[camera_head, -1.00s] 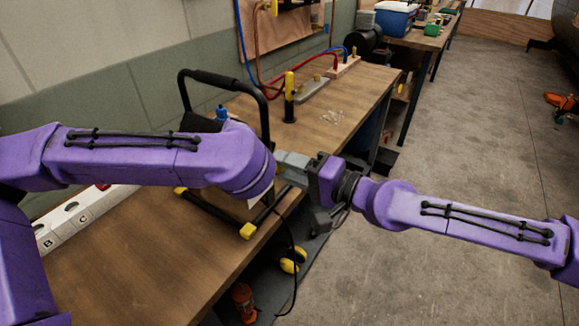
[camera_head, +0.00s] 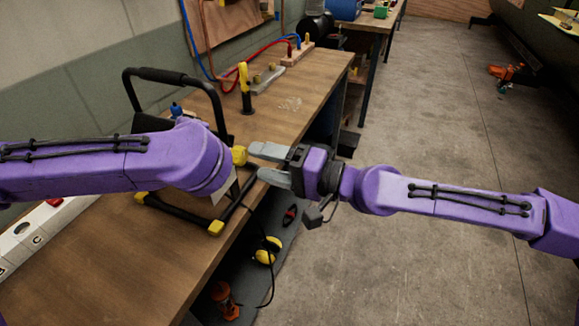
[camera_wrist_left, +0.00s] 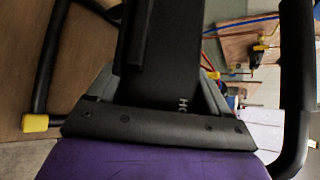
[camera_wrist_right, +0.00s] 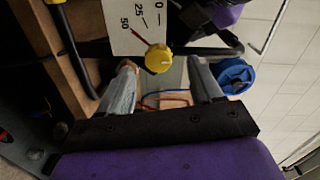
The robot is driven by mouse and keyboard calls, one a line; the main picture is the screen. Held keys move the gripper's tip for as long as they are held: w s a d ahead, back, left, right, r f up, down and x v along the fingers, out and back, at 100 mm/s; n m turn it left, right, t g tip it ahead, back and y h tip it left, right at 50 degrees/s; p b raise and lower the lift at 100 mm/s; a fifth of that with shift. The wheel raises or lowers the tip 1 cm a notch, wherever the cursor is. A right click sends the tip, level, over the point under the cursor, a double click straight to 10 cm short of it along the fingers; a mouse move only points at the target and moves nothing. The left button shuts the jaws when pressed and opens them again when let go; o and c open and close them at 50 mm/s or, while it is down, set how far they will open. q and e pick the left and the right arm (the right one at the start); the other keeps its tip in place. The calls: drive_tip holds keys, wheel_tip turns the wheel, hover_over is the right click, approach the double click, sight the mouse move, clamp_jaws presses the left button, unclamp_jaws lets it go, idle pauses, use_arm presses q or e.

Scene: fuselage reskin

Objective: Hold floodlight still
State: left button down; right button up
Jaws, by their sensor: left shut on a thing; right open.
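The floodlight (camera_head: 216,105), a black frame with a padded top handle and yellow feet, stands on the workbench. My left arm hides much of it in the head view. In the left wrist view, my left gripper (camera_wrist_left: 162,85) is shut on the dark floodlight body (camera_wrist_left: 160,45). My right gripper (camera_head: 258,162) is open, its grey fingers apart and facing a yellow knob (camera_head: 240,155). In the right wrist view, the yellow knob (camera_wrist_right: 158,58) sits between the fingertips beside a white dial marked 0, 25, 50. Contact with it cannot be told.
The wooden workbench (camera_head: 90,260) holds a yellow-and-black upright tool (camera_head: 245,88) and a white lettered strip (camera_head: 35,232). Yellow ear defenders (camera_head: 267,250) and an orange item (camera_head: 223,298) lie below its edge. A dark cable hangs there.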

use_arm(q)
drive_tip(key=shift+f, duration=0.15)
use_arm(e)
drive_tip(key=v, duration=0.7)
drive_tip(key=shift+s+d, duration=0.2)
drive_tip(key=shift+d, duration=0.2)
use_arm(q)
unclamp_jaws()
drive_tip(key=shift+w, duration=0.1)
use_arm(e)
drive_tip(key=shift+w, duration=0.1)
